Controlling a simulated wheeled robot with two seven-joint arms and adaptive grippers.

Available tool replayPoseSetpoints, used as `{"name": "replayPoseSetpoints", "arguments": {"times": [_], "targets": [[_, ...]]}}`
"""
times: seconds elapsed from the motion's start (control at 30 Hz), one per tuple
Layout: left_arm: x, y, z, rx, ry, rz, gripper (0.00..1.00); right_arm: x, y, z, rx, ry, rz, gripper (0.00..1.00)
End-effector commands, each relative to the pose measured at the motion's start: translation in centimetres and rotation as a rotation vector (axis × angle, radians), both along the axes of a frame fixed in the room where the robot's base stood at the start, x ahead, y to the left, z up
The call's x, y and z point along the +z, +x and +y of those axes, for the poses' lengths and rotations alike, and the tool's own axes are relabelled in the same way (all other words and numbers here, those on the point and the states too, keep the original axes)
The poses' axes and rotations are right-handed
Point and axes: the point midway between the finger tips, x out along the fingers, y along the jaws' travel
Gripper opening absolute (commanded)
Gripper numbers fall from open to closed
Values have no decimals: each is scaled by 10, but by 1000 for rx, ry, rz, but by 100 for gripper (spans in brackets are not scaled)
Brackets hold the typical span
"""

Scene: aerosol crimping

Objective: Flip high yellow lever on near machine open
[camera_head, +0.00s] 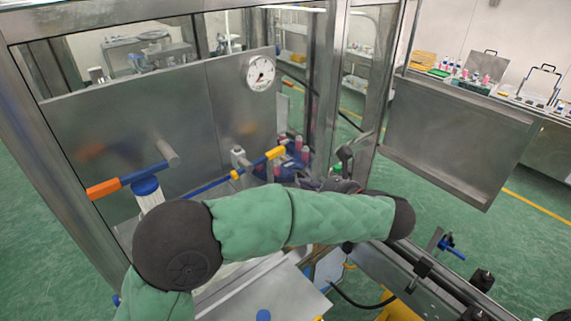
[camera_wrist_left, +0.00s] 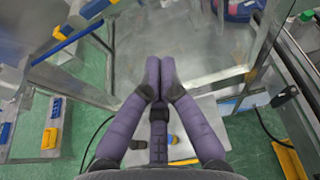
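In the head view a blue lever with a yellow end (camera_head: 275,153) sticks out to the right in front of the near machine's grey metal panel (camera_head: 165,115). A blue bar with yellow parts (camera_wrist_left: 63,30) shows at the upper left of the left wrist view. My left gripper (camera_head: 335,186) is to the right of and below the lever's yellow end, apart from it, and partly hidden behind my green-sleeved forearm. In the left wrist view the purple fingers (camera_wrist_left: 160,75) meet at their tips with nothing visible between them. My right gripper is out of view.
A second blue lever with an orange end (camera_head: 103,188) is at the left. A round gauge (camera_head: 260,73) sits on the panel. Metal frame posts (camera_head: 322,80) and a hanging metal panel (camera_head: 460,130) stand nearby. Green floor (camera_head: 530,235) is free at the right.

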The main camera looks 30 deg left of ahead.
Motion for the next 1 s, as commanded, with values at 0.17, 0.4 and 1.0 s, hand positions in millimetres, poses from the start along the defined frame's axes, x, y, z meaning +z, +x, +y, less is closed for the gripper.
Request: {"name": "replayPoseSetpoints", "arguments": {"times": [0.17,0.4,1.0], "targets": [[-4,5,12,3,-1,1,0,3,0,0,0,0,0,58],[-17,20,48,4,0,4,0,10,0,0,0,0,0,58],[6,35,87,0,-1,0,0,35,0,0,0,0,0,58]]}}
